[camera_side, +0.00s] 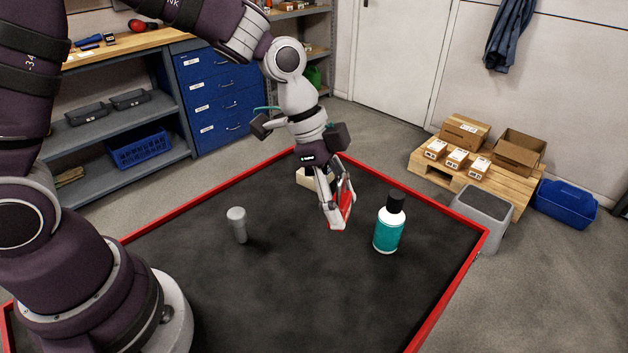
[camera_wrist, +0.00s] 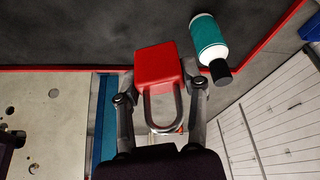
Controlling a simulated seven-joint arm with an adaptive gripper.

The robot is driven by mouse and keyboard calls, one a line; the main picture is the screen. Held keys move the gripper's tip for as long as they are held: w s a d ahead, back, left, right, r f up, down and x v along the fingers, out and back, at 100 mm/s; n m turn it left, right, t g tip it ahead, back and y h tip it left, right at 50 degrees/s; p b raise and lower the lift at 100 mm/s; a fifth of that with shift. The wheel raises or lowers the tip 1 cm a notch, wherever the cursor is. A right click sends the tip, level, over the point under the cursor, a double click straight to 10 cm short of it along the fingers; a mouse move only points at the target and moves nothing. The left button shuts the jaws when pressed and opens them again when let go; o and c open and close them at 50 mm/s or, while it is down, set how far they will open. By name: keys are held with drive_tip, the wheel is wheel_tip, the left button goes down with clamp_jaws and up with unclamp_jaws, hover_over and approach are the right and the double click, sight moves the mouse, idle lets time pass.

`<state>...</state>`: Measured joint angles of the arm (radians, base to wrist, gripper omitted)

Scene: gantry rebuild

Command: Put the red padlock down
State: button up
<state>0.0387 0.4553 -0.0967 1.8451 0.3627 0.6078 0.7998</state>
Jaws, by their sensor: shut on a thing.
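The red padlock (camera_wrist: 158,66) is between the fingers of my gripper (camera_wrist: 158,92) in the wrist view, its grey shackle pointing back toward the palm. In the side view my gripper (camera_side: 338,214) points down and is shut on the red padlock (camera_side: 346,198), which is partly hidden by the fingers. It hangs over the dark mat (camera_side: 300,290); I cannot tell whether its lower end touches the mat.
A teal and white bottle with a black cap (camera_side: 388,228) stands right of my gripper. A grey cylinder-like object (camera_side: 238,224) stands to the left. The mat's front middle is clear. A red border (camera_side: 455,275) edges it.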

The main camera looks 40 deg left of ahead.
sight(309, 221)
drive_tip(key=w+a+n+t+y, duration=0.1)
drive_tip(key=w+a+n, duration=0.25)
drive_tip(key=a, duration=0.65)
drive_tip(key=shift+n, duration=0.45)
drive_tip(key=f, duration=1)
drive_tip(key=shift+s+a, duration=0.3)
drive_tip(key=shift+s, duration=0.05)
drive_tip(key=shift+f, duration=0.1)
drive_tip(key=o, duration=1.2)
drive_tip(key=v, duration=1.2)
drive_tip(key=s+d+r+n+t+y, duration=0.1)
drive_tip(key=s+r+n, duration=0.2)
drive_tip(key=s, duration=0.1)
drive_tip(key=s+r+n+t+y, duration=0.1)
drive_tip(key=s+r+n, duration=0.1)
drive_tip(key=s+n, duration=0.1)
drive_tip(key=s+d+r+n+y, duration=0.1)
drive_tip(key=s+r+n, duration=0.2)
drive_tip(key=s, duration=0.1)
drive_tip(key=shift+s+d+r+t, duration=0.3)
drive_tip(key=shift+s+d+t, duration=0.05)
drive_tip(key=shift+d+t, duration=0.05)
